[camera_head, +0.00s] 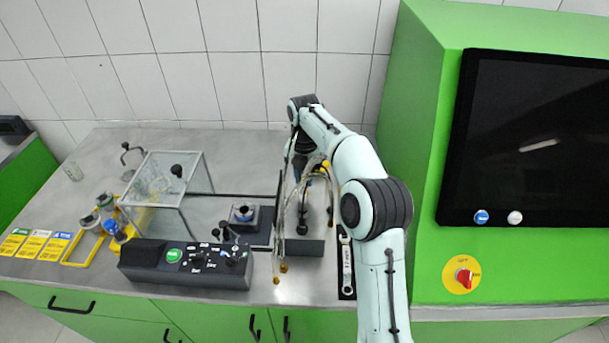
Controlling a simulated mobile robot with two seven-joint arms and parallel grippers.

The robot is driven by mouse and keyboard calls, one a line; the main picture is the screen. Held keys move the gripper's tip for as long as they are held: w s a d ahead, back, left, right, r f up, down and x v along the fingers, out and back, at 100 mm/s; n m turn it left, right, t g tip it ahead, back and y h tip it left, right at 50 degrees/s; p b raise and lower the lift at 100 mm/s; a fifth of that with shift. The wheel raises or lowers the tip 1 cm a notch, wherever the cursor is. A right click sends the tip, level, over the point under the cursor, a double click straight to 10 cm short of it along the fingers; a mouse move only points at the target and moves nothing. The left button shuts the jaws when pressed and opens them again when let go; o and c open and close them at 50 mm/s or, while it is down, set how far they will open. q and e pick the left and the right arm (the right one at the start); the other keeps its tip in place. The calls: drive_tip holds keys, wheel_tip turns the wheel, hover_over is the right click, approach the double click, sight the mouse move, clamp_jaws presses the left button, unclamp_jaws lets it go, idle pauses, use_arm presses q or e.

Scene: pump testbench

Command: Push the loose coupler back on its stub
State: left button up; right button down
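My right arm reaches in from the bottom right and bends over the hose rack; its gripper (301,157) is small, dark and partly hidden by the wrist and hoses, so its fingers cannot be made out. Clear hoses (293,205) hang beside a dark upright panel. Brass-coloured coupler ends (283,267) show low at the hoses' front, over the table edge. Another brass-yellow fitting (326,163) shows up by the gripper. I cannot tell which coupler is loose, and its stub is not clearly visible. My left gripper is not in view.
A clear-walled box (160,222) and a black control panel (185,264) stand left of the hoses. A wrench on a black holder (346,262) lies right of them. A green cabinet (420,130) with a dark screen (535,150) bounds the right.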

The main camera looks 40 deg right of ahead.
drive_tip(key=shift+f, duration=0.25)
drive_tip(key=shift+f, duration=0.4)
drive_tip(key=shift+f, duration=0.8)
idle(0.9)
drive_tip(key=c, duration=0.9)
unclamp_jaws()
drive_tip(key=shift+o, duration=0.2)
drive_tip(key=shift+w+r, duration=0.2)
drive_tip(key=shift+r, duration=1.65)
drive_tip(key=shift+s+r, duration=0.2)
drive_tip(key=shift+r, duration=1.5)
